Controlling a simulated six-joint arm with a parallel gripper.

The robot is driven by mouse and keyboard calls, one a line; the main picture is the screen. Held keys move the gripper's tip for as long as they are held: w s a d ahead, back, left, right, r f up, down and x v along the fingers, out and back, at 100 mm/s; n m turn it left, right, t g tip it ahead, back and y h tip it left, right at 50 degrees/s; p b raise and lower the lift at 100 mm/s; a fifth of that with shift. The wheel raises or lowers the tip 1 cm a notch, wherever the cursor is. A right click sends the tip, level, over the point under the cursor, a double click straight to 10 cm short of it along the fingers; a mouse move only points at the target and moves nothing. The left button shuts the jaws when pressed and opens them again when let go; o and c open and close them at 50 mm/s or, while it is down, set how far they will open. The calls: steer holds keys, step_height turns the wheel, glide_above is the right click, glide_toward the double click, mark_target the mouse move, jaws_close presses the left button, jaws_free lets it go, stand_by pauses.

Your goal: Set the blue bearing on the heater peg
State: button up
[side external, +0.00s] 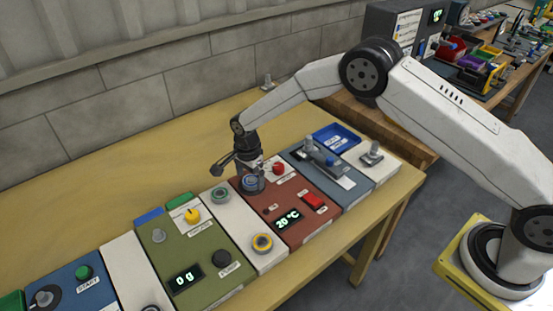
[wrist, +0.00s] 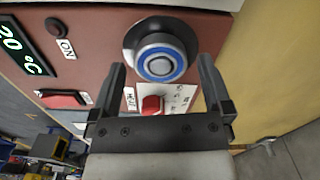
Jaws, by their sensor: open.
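The blue bearing (wrist: 160,47) is a grey ring with a blue band, sitting on the dark round heater plate (wrist: 130,40) of the red-brown heater panel (wrist: 90,50). Its ring appears to lie around a grey peg end at its centre. In the side view the blue bearing (side external: 250,182) shows at the back of the heater panel (side external: 262,205), just below my gripper (side external: 250,168). In the wrist view my gripper (wrist: 161,64) is open, one finger on each side of the bearing's lower edge. Nothing is held. Whether the fingers touch the bearing cannot be told.
A red knob (wrist: 152,105) stands beside the plate, close to the fingers. A red switch (side external: 313,202) and a 20 °C display (side external: 288,219) are on the heater.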

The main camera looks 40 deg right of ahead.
steer(key=shift+r, duration=3.55)
step_height(320, 180, up, 7)
steer(key=s+d+n+t, duration=0.1)
steer(key=s+d+n, duration=0.3)
steer(key=s, duration=0.5)
steer(key=s+d+r+n, duration=0.1)
steer(key=s+d+n, duration=0.4)
steer(key=s, duration=0.4)
steer(key=s+d+n+t, duration=0.1)
steer(key=s+d+n, duration=0.3)
steer(key=s+n, duration=0.2)
steer(key=s, duration=0.2)
steer(key=shift+s+d+r+n+t, duration=0.2)
steer(key=shift+s+n+t, duration=0.1)
steer(key=shift+s+n, duration=0.1)
